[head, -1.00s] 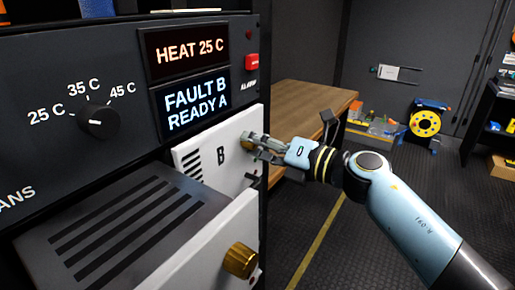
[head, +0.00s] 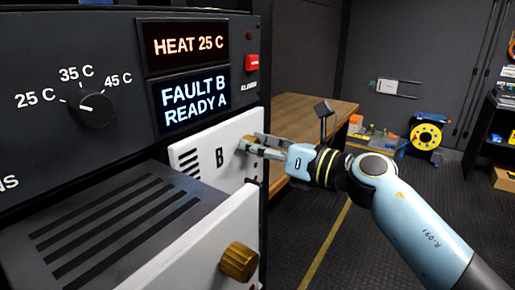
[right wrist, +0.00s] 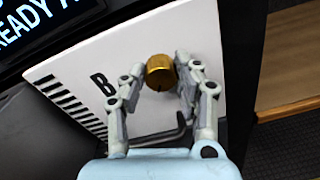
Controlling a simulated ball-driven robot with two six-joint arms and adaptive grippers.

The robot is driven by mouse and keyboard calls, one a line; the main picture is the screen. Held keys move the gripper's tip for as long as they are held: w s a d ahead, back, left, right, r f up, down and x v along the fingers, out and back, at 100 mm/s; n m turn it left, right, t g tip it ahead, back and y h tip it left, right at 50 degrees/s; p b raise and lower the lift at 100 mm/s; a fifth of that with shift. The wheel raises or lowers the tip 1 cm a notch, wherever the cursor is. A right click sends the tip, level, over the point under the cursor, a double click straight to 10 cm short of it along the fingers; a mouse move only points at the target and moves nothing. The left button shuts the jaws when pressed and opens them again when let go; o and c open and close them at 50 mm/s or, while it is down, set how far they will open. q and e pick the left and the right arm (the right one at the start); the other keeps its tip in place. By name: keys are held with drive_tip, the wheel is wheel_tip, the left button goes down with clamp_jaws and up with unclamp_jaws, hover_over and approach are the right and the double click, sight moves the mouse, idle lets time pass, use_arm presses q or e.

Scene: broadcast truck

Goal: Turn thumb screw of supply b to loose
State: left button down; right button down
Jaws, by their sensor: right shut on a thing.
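Supply B's white front panel (head: 190,160) is set in the dark rack, with a black letter B and vent slots. Its brass thumb screw (right wrist: 160,72) stands out from the panel near its right end in the right wrist view. My right gripper (right wrist: 159,75) has a finger on each side of the screw and is shut on it. In the head view the gripper (head: 252,144) reaches in from the right and its fingers cover most of the screw. My left gripper is not in view.
Below, another unit (head: 115,225) sticks out of the rack, with a white front and a brass knob (head: 239,262). A black bent handle (right wrist: 165,136) lies under supply B's screw. The display (head: 193,101) reads FAULT B, READY A. A wooden bench (head: 300,120) stands behind.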

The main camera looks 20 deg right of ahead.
drive_tip(key=shift+f, duration=0.15)
drive_tip(key=c, duration=1)
unclamp_jaws()
drive_tip(key=shift+o, duration=0.2)
drive_tip(key=v, duration=1.2)
